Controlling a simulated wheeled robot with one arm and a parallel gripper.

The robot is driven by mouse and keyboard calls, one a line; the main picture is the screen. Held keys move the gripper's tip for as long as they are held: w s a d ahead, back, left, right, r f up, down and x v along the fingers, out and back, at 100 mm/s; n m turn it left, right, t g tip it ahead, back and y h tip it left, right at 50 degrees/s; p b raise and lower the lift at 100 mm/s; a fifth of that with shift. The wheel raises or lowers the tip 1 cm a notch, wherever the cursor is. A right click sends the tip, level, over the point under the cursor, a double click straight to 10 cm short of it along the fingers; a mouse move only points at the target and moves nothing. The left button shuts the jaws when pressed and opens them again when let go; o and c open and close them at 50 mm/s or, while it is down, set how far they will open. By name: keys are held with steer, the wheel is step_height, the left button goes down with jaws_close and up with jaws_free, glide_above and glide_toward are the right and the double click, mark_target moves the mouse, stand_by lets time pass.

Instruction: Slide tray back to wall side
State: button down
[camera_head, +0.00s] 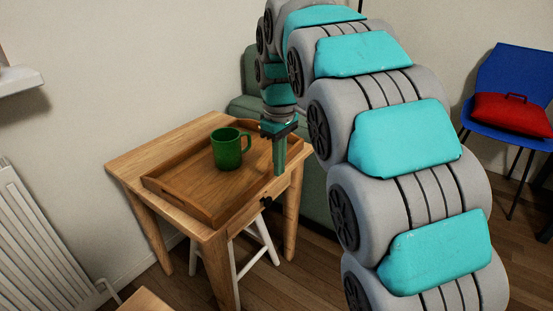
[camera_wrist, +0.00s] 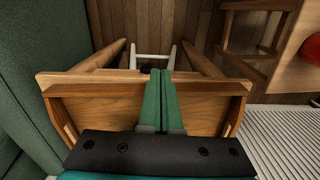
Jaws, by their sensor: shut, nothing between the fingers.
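A brown wooden tray (camera_head: 178,203) with raised rims lies on a light wooden table (camera_head: 125,167) close to the wall. A green mug (camera_head: 227,149) stands upright in the tray. My gripper (camera_head: 280,172) points down at the tray's right side in the head view, its green fingers shut and empty. In the wrist view, the shut fingers (camera_wrist: 160,72) cross in front of the tray's rim (camera_wrist: 105,86), tips at the table's edge. I cannot tell whether they touch the rim. The mug does not show in the wrist view.
A white stool (camera_head: 258,240) stands under the table. A white radiator (camera_head: 40,240) is on the left wall. A green sofa (camera_head: 245,104) is behind the table. Another wooden surface (camera_head: 146,301) shows at the bottom.

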mark_target(266, 180)
steer(key=shift+w+a+f, duration=0.45)
steer(key=shift+a+f, duration=0.05)
steer(key=shift+f, duration=0.65)
steer(key=shift+w+a+f, duration=0.45)
steer(key=shift+a+f, duration=0.05)
steer(key=shift+f, duration=0.7)
steer(key=shift+w+a+f, duration=0.45)
steer(key=shift+a+f, duration=0.05)
steer(key=shift+f, duration=0.65)
